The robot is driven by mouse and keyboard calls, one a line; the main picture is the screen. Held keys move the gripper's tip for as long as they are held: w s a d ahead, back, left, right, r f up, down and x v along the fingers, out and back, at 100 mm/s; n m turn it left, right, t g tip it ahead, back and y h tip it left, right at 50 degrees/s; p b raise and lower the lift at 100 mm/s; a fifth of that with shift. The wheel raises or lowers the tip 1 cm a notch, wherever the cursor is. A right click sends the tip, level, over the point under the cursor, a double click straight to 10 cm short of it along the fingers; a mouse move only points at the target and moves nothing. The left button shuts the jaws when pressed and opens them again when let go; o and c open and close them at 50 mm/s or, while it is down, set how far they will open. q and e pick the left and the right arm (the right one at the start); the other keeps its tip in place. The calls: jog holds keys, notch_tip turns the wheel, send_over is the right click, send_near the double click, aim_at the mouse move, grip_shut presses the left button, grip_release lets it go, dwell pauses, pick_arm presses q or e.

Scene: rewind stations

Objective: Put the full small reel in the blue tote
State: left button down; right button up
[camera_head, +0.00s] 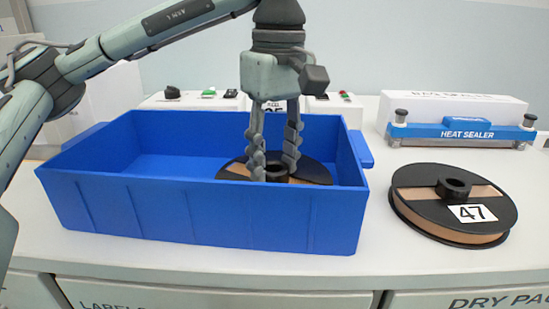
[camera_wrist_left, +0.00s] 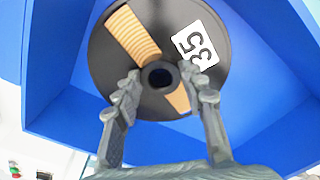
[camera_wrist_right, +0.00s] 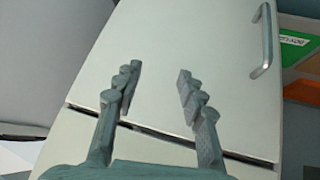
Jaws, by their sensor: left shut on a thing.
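A black reel (camera_head: 316,172) with tan tape is inside the right part of the blue tote (camera_head: 200,215). The tote's front wall hides its lower part, so I cannot tell whether it touches the floor. In the left wrist view the reel (camera_wrist_left: 108,72) carries a label reading 35, and the tote wall (camera_wrist_left: 55,60) surrounds it. My left gripper (camera_head: 273,170) points down into the tote, shut on the reel's central hub (camera_wrist_left: 160,76). My right gripper (camera_wrist_right: 158,75) is open and empty in front of a pale cabinet front.
A second black reel (camera_head: 423,203) labelled 47 lies on the white counter (camera_head: 420,268) right of the tote. A blue and white heat sealer (camera_head: 460,132) stands behind it. A white device with buttons (camera_head: 340,103) is behind the tote. A door handle (camera_wrist_right: 266,42) shows in the right wrist view.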

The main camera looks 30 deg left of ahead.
jog(key=shift+w+a+r, duration=0.15)
jog(key=shift+w+a, duration=0.05)
pick_arm(q)
jog(key=c, duration=0.9)
grip_release()
jog(key=shift+f, duration=0.1)
pick_arm(e)
jog(key=shift+w+a+r, duration=0.1)
pick_arm(q)
jog(key=shift+r, duration=0.2)
notch_tip(320, 180, up, 3)
jog(key=shift+d+r, duration=0.1)
jog(key=shift+r, duration=0.1)
notch_tip(320, 180, up, 8)
jog(key=p, duration=0.3)
jog(key=shift+r, duration=0.25)
pick_arm(e)
jog(key=s+d+f+m+g+h, duration=0.1)
jog(key=s+d+f+g, duration=0.3)
jog(key=s+d+f, duration=0.2)
jog(key=shift+s+d+f+g+h, duration=0.3)
jog(key=shift+s+d+g+h, duration=0.1)
jog(key=shift+s, duration=0.4)
